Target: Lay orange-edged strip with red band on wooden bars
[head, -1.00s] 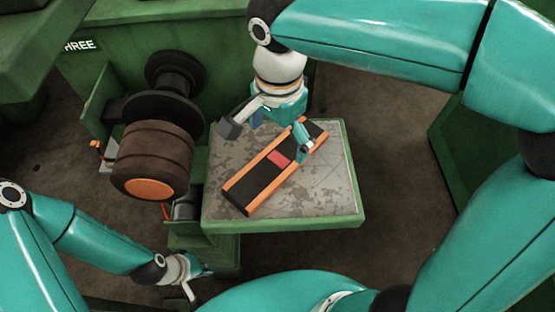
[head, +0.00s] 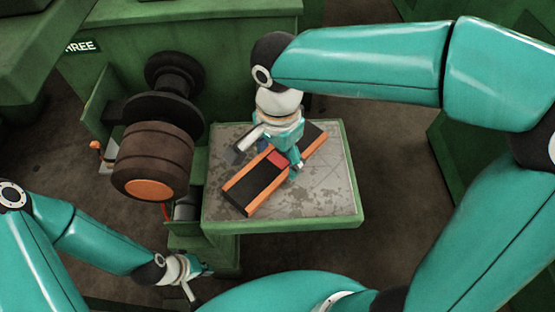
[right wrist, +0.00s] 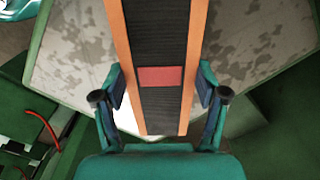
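The black strip (head: 250,187) with orange edges lies diagonally on the grey tabletop. Its red band (head: 276,158) is partly covered by my right gripper. My right gripper (head: 267,165) is above the strip, one finger on each side near the band. In the right wrist view the strip (right wrist: 158,35) runs between the two open fingers (right wrist: 161,82), with the red band (right wrist: 160,77) level with the fingertips and a gap on both sides. My left gripper (head: 197,280) is open and empty at the lower left, away from the table. I see no wooden bars.
The green-rimmed table (head: 285,228) is otherwise bare. A large brown roller (head: 152,160) with an orange end and dark discs stands left of it, on a green machine (head: 210,45). Dark floor lies in front and to the right.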

